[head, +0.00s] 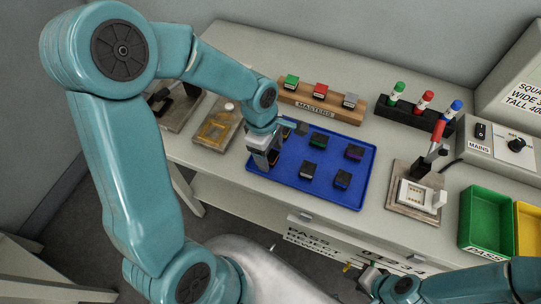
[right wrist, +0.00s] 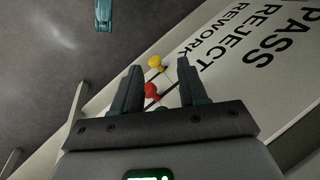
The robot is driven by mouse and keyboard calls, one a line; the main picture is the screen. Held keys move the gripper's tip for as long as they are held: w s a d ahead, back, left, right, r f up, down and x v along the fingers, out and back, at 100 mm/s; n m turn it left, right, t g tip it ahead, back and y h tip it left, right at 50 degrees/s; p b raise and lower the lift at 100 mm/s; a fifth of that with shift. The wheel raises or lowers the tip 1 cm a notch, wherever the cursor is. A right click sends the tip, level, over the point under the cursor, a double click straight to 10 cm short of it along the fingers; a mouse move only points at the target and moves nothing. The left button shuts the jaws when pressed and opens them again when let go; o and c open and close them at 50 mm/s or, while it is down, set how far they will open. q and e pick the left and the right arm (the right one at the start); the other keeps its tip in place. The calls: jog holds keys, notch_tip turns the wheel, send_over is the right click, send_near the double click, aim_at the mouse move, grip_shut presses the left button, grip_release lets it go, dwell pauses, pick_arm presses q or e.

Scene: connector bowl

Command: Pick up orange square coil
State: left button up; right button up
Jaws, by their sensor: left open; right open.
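I cannot clearly make out an orange square coil; my left gripper covers part of the tray's left side. My left gripper (head: 264,160) is open and points down over that side. Whether a block is between its fingers is hidden. My right gripper (head: 352,270) is open, low in front of the bench; its spread fingers show in the right wrist view (right wrist: 160,82).
A wooden MASTERS rack (head: 320,105) stands behind the tray. A marker rack (head: 400,112), a test fixture (head: 413,195) and green bin (head: 487,220) are to the right. Yellow (right wrist: 155,62) and red (right wrist: 152,90) knobs show between my right fingers, by the PASS REJECT REWORK panel (right wrist: 225,60).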

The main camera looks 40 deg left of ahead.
pick_arm(q)
jog(key=c, duration=1.1)
jog(key=shift+c, duration=0.2)
